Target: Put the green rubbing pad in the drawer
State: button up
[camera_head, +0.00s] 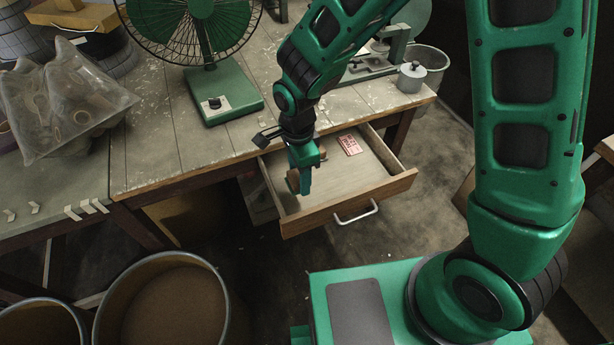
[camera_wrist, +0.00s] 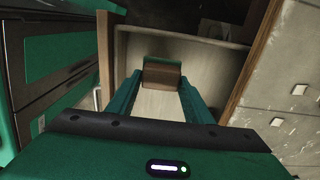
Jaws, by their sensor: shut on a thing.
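The drawer (camera_head: 345,195) under the workbench is pulled open, with its wooden front and metal handle toward me. My gripper (camera_head: 304,176) hangs pointing down over the left part of the drawer. In the wrist view my gripper (camera_wrist: 161,84) is shut on the rubbing pad (camera_wrist: 162,74), a small block with a dull green face and a brown face, held between the fingertips. In the head view only a brownish bit of the pad (camera_head: 292,181) shows beside the fingers. The light drawer floor (camera_wrist: 160,104) lies below it; I cannot tell whether the pad touches it.
A red and white packet (camera_head: 349,145) lies at the back of the drawer. A green fan (camera_head: 222,104) and a lidded metal pot (camera_head: 411,77) stand on the bench (camera_head: 160,150). Round bins (camera_head: 160,300) stand on the floor at the lower left. The drawer's middle and right are clear.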

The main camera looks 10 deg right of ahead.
jog(key=w+d+f, duration=0.2)
jog(key=w, duration=0.1)
jog(key=shift+d+f, duration=0.2)
jog(key=shift+f, duration=2)
jog(key=shift+f, duration=0.1)
jog(key=o, duration=1)
jog(key=shift+o, duration=0.2)
notch_tip(320, 180, up, 12)
